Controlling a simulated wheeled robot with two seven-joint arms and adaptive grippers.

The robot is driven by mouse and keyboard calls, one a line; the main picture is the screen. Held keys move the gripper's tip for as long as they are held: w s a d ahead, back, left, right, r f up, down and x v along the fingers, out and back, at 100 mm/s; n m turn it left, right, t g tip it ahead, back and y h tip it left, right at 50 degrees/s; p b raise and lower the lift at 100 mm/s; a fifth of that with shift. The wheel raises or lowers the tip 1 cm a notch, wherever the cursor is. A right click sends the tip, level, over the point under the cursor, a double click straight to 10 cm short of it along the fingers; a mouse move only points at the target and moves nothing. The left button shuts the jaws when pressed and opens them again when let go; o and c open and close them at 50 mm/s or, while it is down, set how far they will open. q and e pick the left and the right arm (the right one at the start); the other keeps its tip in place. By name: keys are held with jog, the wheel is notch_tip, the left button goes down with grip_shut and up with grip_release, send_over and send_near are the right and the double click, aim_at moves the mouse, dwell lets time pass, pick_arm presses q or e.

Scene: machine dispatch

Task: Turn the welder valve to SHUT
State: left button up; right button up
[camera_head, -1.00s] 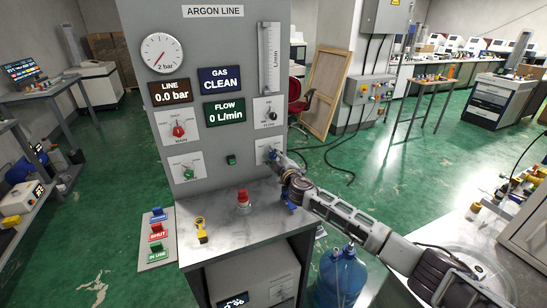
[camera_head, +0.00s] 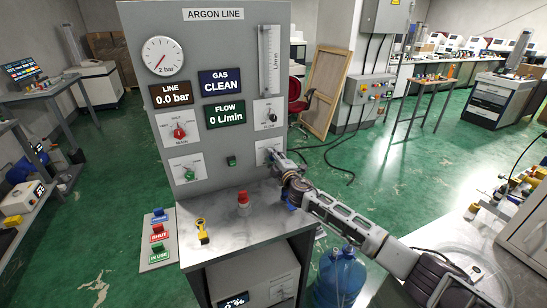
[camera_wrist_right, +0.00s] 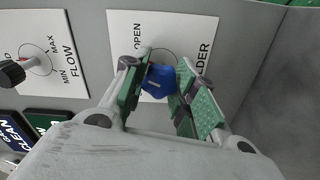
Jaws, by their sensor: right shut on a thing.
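The welder valve is a blue knob (camera_wrist_right: 157,82) on a white plate (camera_wrist_right: 140,32) lettered OPEN and, partly hidden, WELDER. My right gripper (camera_wrist_right: 160,92) has its green-padded fingers on either side of the knob and is shut on it. In the head view my right gripper (camera_head: 275,155) is at the lower right of the grey panel (camera_head: 222,140), and it hides the knob there. The SHUT end of the plate's scale is hidden by the gripper. My left gripper is not in view.
The panel also bears a red main knob (camera_head: 180,132), a green knob (camera_head: 189,174) and a flow knob (camera_wrist_right: 12,73). A red-capped item (camera_head: 243,197) and a yellow tag (camera_head: 202,230) lie on the metal shelf below. A blue water bottle (camera_head: 340,275) stands right of the cabinet.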

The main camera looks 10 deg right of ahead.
jog(key=shift+n, duration=0.8)
jog(key=n+p, duration=0.1)
jog(key=n, duration=0.2)
jog(key=n+p, duration=0.1)
jog(key=n, duration=0.2)
jog(key=shift+n, duration=0.4)
jog(key=n+p, duration=0.1)
jog(key=n, duration=0.3)
jog(key=shift+f+p, duration=0.1)
jog(key=shift+p, duration=0.3)
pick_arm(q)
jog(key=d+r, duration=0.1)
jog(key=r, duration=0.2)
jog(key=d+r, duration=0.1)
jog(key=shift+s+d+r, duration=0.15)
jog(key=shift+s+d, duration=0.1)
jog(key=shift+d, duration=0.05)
pick_arm(e)
jog(key=shift+n, duration=0.5)
jog(key=o, duration=1.1)
jog(key=shift+c, duration=0.2)
jog(key=shift+s, duration=0.1)
